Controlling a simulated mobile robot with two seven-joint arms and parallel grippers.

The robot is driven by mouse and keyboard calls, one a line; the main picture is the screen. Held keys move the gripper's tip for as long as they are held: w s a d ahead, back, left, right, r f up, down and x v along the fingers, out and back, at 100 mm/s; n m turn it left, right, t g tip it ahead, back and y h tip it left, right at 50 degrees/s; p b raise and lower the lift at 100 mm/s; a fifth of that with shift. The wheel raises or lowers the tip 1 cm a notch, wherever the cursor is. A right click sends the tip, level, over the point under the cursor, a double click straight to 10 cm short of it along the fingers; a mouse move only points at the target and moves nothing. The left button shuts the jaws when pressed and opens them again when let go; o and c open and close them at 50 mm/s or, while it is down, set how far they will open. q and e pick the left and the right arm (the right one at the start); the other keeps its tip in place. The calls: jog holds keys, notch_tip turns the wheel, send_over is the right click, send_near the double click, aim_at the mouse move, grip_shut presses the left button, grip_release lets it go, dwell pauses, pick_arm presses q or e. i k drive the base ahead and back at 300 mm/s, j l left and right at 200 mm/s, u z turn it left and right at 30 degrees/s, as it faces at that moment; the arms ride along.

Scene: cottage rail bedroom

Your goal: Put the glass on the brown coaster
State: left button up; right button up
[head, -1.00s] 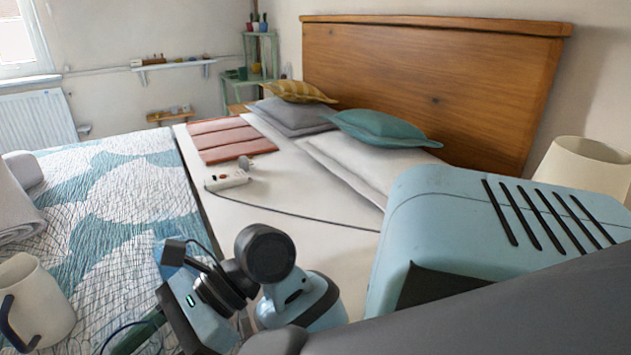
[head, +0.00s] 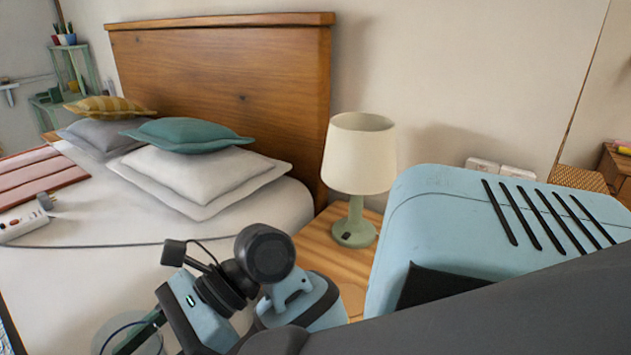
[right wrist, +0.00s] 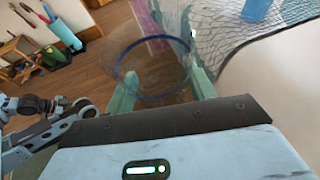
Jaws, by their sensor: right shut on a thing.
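My right gripper (right wrist: 164,88) is shut on the glass, a clear tumbler with a dark blue rim (right wrist: 150,38) in the right wrist view. Its green fingers stand on either side of the glass. In the head view the glass (head: 118,338) shows faintly at the bottom left, by the finger of my right gripper, with the bed behind it. The brown coaster is not seen in either view. My left gripper is not seen.
A wooden nightstand (head: 318,248) beside the bed (head: 85,262) bears a lamp (head: 358,170) with a green base. My right arm hides the nightstand's near part. A power strip (head: 22,222) and its cable lie on the bed. Pillows (head: 195,172) lie at the headboard.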

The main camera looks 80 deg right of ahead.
aim_at(346, 298)
jog(key=k+l+z, duration=0.15)
jog(key=l+z, duration=0.55)
jog(key=k+l+z, duration=0.1)
jog(key=l+z, duration=0.3)
